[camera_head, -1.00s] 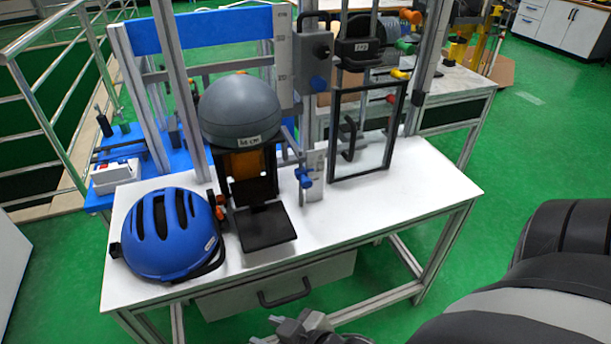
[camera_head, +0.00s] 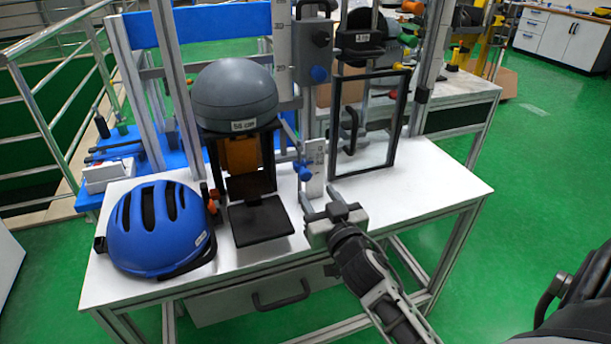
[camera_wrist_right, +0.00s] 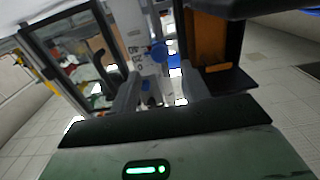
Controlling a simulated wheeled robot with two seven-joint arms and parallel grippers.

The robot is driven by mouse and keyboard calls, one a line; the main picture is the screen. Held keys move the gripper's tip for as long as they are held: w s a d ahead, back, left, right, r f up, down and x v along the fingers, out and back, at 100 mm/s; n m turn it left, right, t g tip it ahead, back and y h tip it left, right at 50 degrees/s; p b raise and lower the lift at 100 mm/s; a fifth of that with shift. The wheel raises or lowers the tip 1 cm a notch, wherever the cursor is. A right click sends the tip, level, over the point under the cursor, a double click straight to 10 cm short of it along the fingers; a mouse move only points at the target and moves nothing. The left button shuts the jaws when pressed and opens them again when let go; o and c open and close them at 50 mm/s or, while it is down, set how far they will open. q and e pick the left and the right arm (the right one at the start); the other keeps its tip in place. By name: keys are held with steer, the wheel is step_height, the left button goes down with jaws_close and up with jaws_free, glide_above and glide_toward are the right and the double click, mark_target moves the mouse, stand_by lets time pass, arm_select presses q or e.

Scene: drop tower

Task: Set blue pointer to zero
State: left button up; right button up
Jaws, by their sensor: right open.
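A small blue pointer-like part (camera_head: 303,171) sits on the left side of a white upright plate (camera_head: 316,166) beside the drop tower, above the white table. A blue part also shows in the right wrist view (camera_wrist_right: 158,53), beyond the fingers on a pale marked plate. A second blue knob (camera_head: 319,74) is on the grey box higher up the scale rail. My right gripper (camera_head: 319,196) is open and empty, just below and to the right of the blue pointer, fingers toward the plate. It appears apart from the pointer. The pointer's exact reading is too small to tell.
A blue helmet (camera_head: 160,228) lies at the table's left. A grey dome (camera_head: 235,95) stands on the black holder beside the plate. A black-framed clear panel (camera_head: 398,125) stands to the right. The table's right part (camera_head: 440,185) is clear.

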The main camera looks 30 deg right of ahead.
mark_target(306, 177)
steer(key=x, duration=0.8)
steer(key=shift+w+d, duration=0.1)
steer(key=shift+w, duration=0.15)
arm_select(q)
steer(key=shift+f, duration=0.1)
arm_select(e)
jaws_close()
step_height(306, 177, up, 3)
steer(key=p, duration=0.3)
steer(key=shift+r, duration=0.25)
arm_select(q)
steer(key=shift+w+a+r, duration=0.1)
steer(key=shift+r, duration=0.55)
arm_select(e)
jaws_free()
